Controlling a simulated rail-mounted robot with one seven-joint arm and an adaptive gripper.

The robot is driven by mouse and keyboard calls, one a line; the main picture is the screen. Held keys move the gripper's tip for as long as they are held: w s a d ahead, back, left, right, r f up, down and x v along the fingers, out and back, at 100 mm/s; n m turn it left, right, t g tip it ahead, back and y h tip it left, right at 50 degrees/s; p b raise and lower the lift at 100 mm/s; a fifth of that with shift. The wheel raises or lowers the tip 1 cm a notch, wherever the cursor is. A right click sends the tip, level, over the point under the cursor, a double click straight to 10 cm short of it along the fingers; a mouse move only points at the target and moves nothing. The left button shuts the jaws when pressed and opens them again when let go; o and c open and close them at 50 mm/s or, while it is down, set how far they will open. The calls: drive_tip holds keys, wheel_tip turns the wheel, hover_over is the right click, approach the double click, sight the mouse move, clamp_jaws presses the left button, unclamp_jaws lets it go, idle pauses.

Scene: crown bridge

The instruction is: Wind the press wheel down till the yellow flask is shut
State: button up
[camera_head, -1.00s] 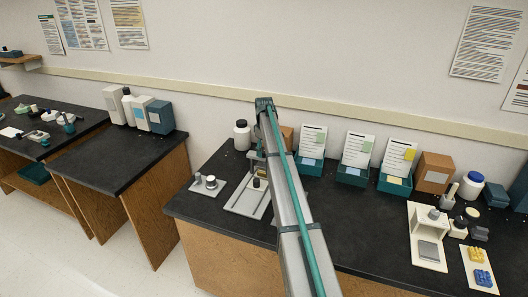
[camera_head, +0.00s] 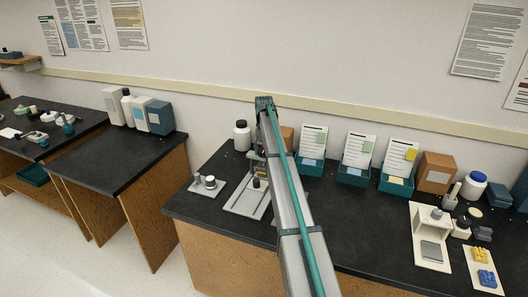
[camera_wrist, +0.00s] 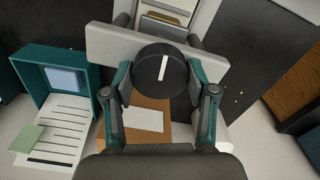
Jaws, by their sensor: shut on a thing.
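The press wheel (camera_wrist: 152,77) is a round black knob with a white line, on top of the press's grey crossbeam (camera_wrist: 103,43) in the wrist view. The white line stands almost upright in the picture. My gripper (camera_wrist: 164,74) is shut on the wheel, one finger at each side of it. In the head view the grey press base (camera_head: 240,204) stands on the dark bench, and my arm covers much of the press. The crossbeam hides most of what is under it, so I cannot make out the yellow flask or its gap clearly.
A grey plate with small cylinders (camera_head: 207,188) lies left of the press. A white bottle (camera_head: 241,136) stands behind it. Teal card boxes (camera_head: 310,167) stand to the right, one close beside my gripper in the wrist view (camera_wrist: 36,62). A cream stand (camera_head: 430,252) is farther right.

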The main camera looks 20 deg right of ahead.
drive_tip(key=m, duration=0.4)
drive_tip(key=shift+w, duration=0.1)
idle(0.4)
drive_tip(key=o, duration=1.2)
drive_tip(key=shift+c, duration=0.2)
drive_tip(key=shift+r, duration=0.1)
wheel_tip(320, 180, up, 12)
